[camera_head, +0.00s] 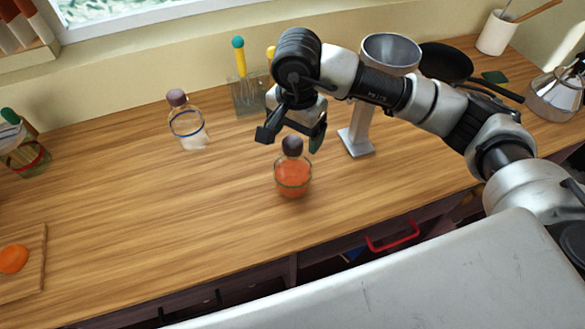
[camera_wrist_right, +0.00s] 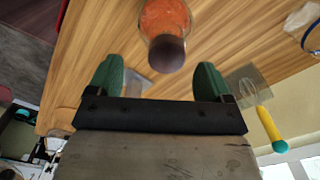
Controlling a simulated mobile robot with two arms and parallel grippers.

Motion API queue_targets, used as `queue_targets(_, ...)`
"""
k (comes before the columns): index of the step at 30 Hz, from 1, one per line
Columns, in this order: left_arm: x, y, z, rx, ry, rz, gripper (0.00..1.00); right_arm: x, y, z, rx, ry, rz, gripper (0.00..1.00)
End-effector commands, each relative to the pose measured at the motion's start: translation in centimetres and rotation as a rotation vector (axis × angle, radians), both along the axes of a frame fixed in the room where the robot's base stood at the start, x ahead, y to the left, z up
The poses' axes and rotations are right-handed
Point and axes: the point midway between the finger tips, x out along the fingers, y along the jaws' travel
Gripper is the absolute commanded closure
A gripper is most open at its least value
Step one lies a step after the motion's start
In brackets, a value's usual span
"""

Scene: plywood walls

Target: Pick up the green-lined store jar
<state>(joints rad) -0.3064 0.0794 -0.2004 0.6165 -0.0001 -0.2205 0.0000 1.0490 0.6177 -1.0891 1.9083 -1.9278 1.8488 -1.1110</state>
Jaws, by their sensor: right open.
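The green-lined store jar (camera_head: 293,178) stands upright on the wooden counter, with orange-red contents, a green line around it and a dark round lid. My right gripper (camera_head: 292,140) is open and empty, with its fingers around or just above the lid in the head view; the exact gap is hard to tell. In the right wrist view the jar (camera_wrist_right: 166,30) shows ahead of the two green-padded fingers, its lid facing the space between the tips of the gripper (camera_wrist_right: 158,75). My left gripper is not in view.
A blue-lined jar (camera_head: 187,122) stands to the left, and a red-lined jar (camera_head: 27,157) at the far left. A utensil holder (camera_head: 249,97), a metal scale-like stand (camera_head: 358,135) and a black pan (camera_head: 445,62) are behind. The counter left of the jar is clear.

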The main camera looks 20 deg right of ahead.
Motion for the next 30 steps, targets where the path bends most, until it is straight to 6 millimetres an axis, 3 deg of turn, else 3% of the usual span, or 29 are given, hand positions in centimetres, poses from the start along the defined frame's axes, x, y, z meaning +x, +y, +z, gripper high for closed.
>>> queue_targets(4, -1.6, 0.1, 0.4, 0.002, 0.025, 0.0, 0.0, 0.0, 0.0, -1.0, 0.0, 0.001, -0.001, 0.2)
queue_targets(15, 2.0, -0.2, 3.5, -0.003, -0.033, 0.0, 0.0, 0.1, 0.4, -5.5, 0.001, 0.003, -0.003, 0.2)
queue_targets(24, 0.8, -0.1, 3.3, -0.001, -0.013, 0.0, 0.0, 0.1, 0.4, -6.3, 0.003, 0.0, -0.001, 0.2)
queue_targets(30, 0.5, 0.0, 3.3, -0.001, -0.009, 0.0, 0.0, 0.1, 0.4, -6.2, 0.003, 0.0, -0.001, 0.49)
